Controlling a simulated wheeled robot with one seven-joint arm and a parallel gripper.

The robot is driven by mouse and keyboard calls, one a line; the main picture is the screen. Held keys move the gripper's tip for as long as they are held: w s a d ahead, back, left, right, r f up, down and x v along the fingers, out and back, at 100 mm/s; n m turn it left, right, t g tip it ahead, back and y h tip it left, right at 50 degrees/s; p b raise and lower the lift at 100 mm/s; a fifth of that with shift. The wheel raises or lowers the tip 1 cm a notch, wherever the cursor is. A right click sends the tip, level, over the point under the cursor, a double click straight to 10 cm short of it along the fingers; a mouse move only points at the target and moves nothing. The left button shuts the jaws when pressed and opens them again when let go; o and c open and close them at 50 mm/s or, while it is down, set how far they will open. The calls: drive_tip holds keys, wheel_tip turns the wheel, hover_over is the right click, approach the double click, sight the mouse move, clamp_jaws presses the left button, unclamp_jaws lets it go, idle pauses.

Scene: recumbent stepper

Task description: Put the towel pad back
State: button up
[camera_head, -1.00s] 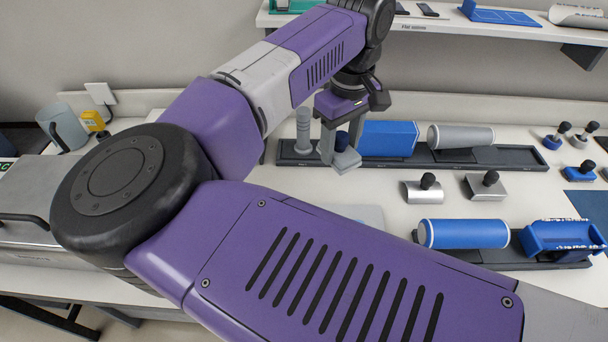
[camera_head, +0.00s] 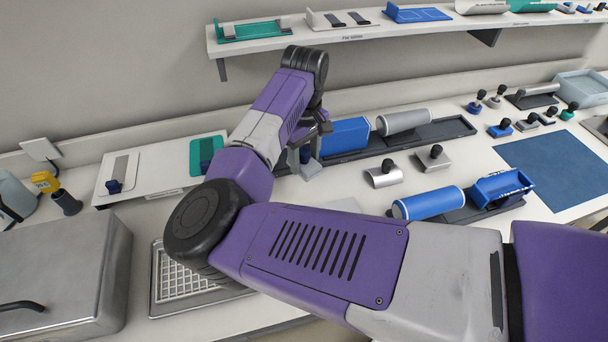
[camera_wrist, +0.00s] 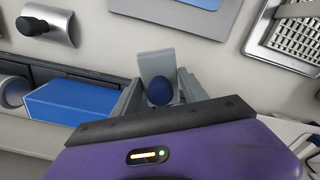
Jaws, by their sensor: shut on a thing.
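My gripper (camera_wrist: 160,96) is shut on a small piece with a dark blue rounded knob (camera_wrist: 161,90) and a light grey flat part (camera_wrist: 157,64); I take this piece to be the towel pad. The knob sits between the two grey fingers in the wrist view. Whether the pad touches anything below cannot be told.
A dark long tray (camera_head: 448,130) holds the blue block and a grey roller (camera_head: 403,121). Silver knobbed pads (camera_head: 384,175), a blue roller (camera_head: 428,203) and a blue mat (camera_head: 558,168) lie right. A metal box (camera_head: 55,275) and grid tray (camera_head: 178,278) stand left. A shelf (camera_head: 350,37) hangs above.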

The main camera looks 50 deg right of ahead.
sight(305, 188)
drive_tip(key=shift+f+p, duration=0.45)
drive_tip(key=shift+f, duration=3.8)
drive_tip(key=o, duration=1.2)
